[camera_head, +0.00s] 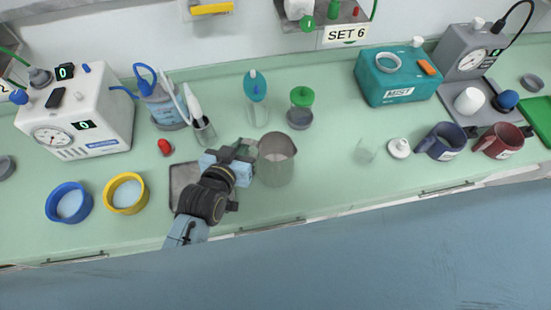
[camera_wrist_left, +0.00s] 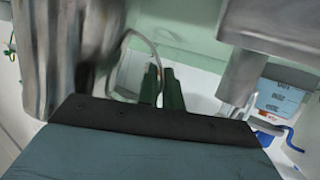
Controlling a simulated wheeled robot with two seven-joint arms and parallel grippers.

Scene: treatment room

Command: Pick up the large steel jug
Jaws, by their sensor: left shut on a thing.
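The large steel jug (camera_head: 276,163) is a grey, open-topped vessel near the front middle of the green counter in the head view. It appears upright; I cannot tell whether its base touches the counter. My left gripper (camera_head: 247,150) is at its left side and is shut on its handle. In the left wrist view the jug's shiny wall (camera_wrist_left: 55,60) fills the left side, and a thin curved handle (camera_wrist_left: 146,50) runs down to the green fingertips (camera_wrist_left: 162,88). The head view mostly hides the handle. My right gripper is not in view.
A steel tray (camera_head: 184,172) lies partly under my left arm. Behind the jug stand a green-lidded jar (camera_head: 300,117) and a teal-topped bottle (camera_head: 256,92). Blue (camera_head: 58,203) and yellow (camera_head: 125,207) bowls stand left.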

